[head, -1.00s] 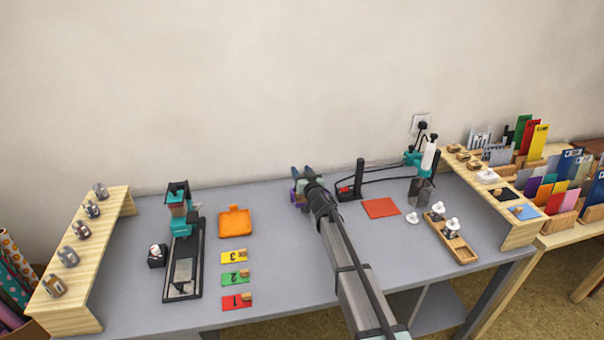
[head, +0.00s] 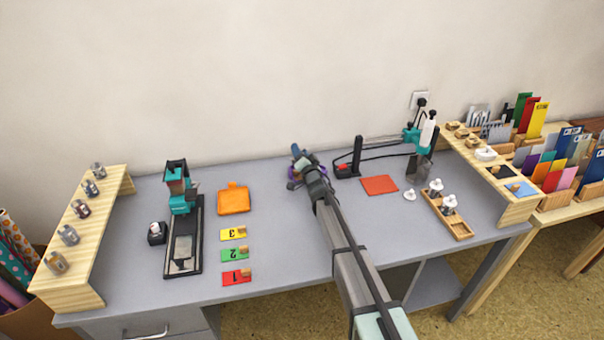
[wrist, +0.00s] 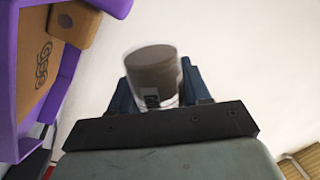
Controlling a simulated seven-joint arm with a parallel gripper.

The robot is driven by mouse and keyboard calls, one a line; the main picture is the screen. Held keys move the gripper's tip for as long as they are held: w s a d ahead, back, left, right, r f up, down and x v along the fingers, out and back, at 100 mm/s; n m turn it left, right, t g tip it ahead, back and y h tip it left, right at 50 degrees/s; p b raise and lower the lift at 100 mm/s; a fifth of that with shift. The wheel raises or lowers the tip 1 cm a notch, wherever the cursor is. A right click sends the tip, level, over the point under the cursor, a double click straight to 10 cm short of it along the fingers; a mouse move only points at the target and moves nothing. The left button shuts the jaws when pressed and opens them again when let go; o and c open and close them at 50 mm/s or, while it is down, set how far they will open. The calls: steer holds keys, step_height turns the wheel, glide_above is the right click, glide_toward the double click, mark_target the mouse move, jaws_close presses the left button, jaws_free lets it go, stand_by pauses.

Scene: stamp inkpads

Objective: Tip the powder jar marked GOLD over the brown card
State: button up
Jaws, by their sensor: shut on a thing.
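My gripper (wrist: 160,88) is shut on a clear jar (wrist: 168,98) with grey-brown contents. A dark label patch shows on the jar, but its marking is too blurred to read. In the head view my gripper (head: 296,152) is at the back middle of the desk, over a purple holder (head: 292,182); the jar is hard to make out there. In the wrist view the brown card (wrist: 38,62) with a dark stamped design lies in the purple holder (wrist: 75,68), left of the jar and apart from it. I cannot tell how far the jar is tilted or whether powder falls.
Several jars stand on a wooden shelf (head: 122,182) at the left. A teal press (head: 180,205), an orange pad (head: 233,200) and numbered cards (head: 234,255) lie left of my arm. A red mat (head: 379,184), a heat tool stand (head: 357,155) and a wooden tray (head: 462,232) are right.

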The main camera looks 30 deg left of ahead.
steer(key=shift+m, duration=0.3)
steer(key=shift+m, duration=0.3)
steer(key=shift+f, duration=0.1)
steer(key=shift+m, duration=0.4)
steer(key=shift+d, duration=0.1)
steer(key=shift+w+f+m+t, duration=0.15)
steer(key=shift+m+t, duration=0.25)
steer(key=shift+m, duration=0.5)
steer(key=shift+f, duration=0.1)
steer(key=shift+m, duration=0.5)
steer(key=shift+d, duration=0.1)
